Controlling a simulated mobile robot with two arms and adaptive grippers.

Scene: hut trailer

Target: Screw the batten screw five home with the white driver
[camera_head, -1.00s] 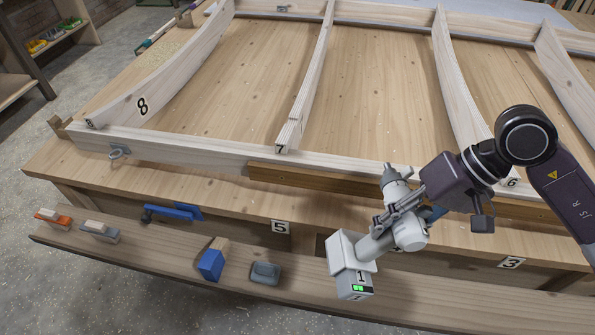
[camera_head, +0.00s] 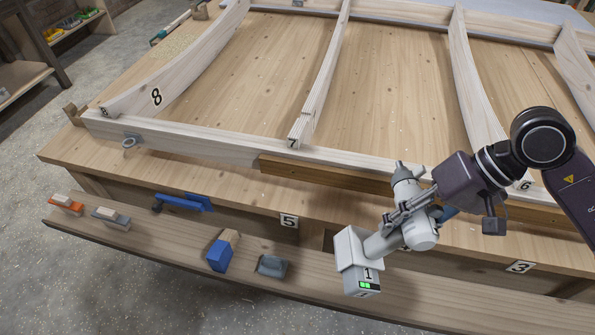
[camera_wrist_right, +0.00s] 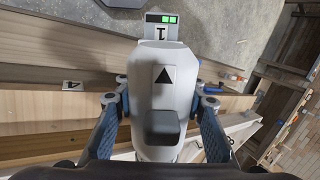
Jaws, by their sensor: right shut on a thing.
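The white driver (camera_head: 362,262) is in my right gripper (camera_head: 408,210), with its battery end, marked 1 and lit green, low at the front and its nose up toward the batten. In the right wrist view, the fingers of my right gripper (camera_wrist_right: 160,102) close on both sides of the driver's white body (camera_wrist_right: 162,72). The brown batten (camera_head: 315,173) lies along the front rail of the pale frame (camera_head: 185,137). The driver's nose is in front of the batten's right part; I cannot tell whether it touches. Screw five cannot be made out. My left gripper is not in view.
The front shelf (camera_head: 160,232) holds a blue block (camera_head: 219,257), a grey dish-like thing (camera_head: 271,266) and two small brushes or blocks at the left. A blue clamp-like tool (camera_head: 182,202) is at the bench front. Number plate 5 (camera_head: 289,221) is on the bench edge.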

